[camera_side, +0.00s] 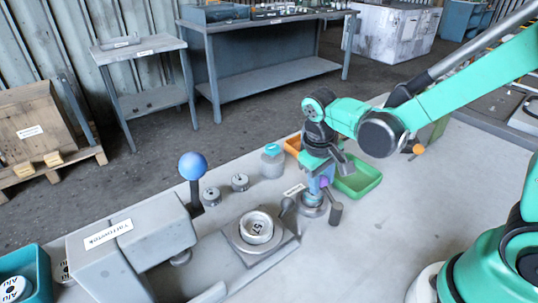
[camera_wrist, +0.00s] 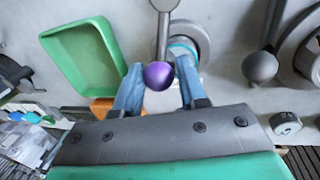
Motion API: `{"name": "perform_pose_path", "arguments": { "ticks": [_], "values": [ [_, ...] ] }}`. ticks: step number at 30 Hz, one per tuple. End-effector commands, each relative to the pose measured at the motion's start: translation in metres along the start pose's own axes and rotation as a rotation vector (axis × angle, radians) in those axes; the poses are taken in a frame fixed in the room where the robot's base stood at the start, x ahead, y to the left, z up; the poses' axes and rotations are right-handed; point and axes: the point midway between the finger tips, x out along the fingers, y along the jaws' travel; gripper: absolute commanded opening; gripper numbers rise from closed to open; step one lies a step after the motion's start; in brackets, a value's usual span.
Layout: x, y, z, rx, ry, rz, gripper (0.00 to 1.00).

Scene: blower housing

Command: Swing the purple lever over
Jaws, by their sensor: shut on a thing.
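The purple lever's ball knob (camera_wrist: 158,75) sits between the two blue fingers of my gripper (camera_wrist: 157,88) in the wrist view. Its grey arm (camera_wrist: 163,35) runs up from the ball to a rounded grey end at the top edge. A round grey base lies under the arm. In the side view my gripper (camera_side: 320,182) points down at the lever, and a bit of purple (camera_side: 324,182) shows between the fingers. My gripper is shut on the purple knob.
A green tray (camera_side: 360,180) and an orange tray (camera_side: 293,145) stand close behind my gripper. A round part (camera_side: 256,227) sits in a fixture to the left. A blue-knobbed lever (camera_side: 193,166) rises beside a grey machine. A grey-knobbed lever (camera_wrist: 260,67) stands right in the wrist view.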

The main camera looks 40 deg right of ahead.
Motion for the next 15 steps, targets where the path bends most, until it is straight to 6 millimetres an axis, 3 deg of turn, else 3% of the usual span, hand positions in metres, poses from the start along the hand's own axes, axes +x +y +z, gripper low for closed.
{"name": "perform_pose_path", "arguments": {
  "ticks": [15],
  "values": [
    [0.005, 0.024, 0.011, 0.478, -0.095, 0.001, 0.00]
  ]
}}
